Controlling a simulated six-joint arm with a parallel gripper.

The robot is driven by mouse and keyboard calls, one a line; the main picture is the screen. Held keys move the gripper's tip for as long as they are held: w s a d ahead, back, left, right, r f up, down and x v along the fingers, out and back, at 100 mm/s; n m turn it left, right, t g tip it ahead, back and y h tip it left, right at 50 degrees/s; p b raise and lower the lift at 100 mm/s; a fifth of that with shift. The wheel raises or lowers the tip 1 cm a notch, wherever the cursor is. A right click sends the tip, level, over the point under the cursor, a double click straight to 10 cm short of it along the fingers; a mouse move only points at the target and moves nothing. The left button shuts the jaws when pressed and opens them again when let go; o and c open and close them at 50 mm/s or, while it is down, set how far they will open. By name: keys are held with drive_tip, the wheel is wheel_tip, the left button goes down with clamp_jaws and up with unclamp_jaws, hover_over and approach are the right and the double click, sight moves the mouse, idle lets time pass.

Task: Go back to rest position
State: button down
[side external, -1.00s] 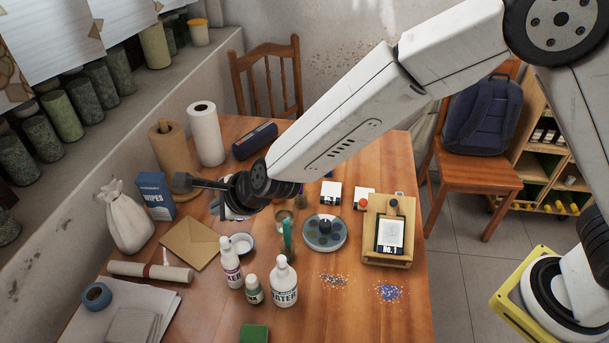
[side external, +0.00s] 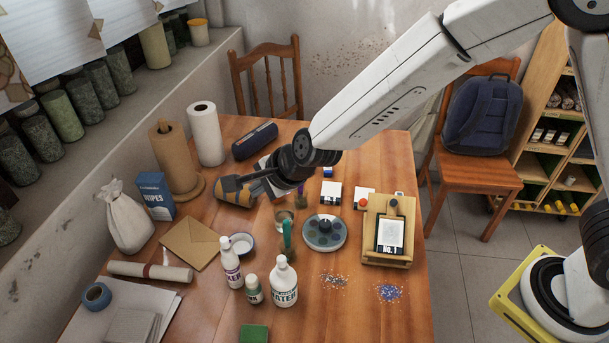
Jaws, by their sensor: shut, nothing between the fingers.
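My gripper (side external: 229,184) hangs over the left back part of the wooden table (side external: 380,318), reaching down and to the left from the dark wrist. Its fingers are shut and hold nothing. They lie close in the picture to an orange-brown and grey shape, which I cannot make out clearly. The arm comes in from the upper right and hides part of the table behind the wrist.
Paper rolls (side external: 205,135), a wipes box (side external: 155,195) and a cloth sack (side external: 127,218) stand left. Bottles (side external: 284,284), a round palette (side external: 325,242) and a wooden stand (side external: 386,250) are in front. A dark case (side external: 255,141) lies behind.

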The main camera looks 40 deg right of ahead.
drive_tip(key=s+d+n+g+h, duration=0.1)
drive_tip(key=s+d+n+g, duration=0.1)
drive_tip(key=s+d+n, duration=0.6)
drive_tip(key=s+d+n+g+h, duration=0.2)
drive_tip(key=s+d+n, duration=0.6)
drive_tip(key=d, duration=0.9)
drive_tip(key=shift+s+d+f+n+g+h, duration=0.2)
drive_tip(key=shift+s+f+n+g+h, duration=0.15)
drive_tip(key=shift+s, duration=0.55)
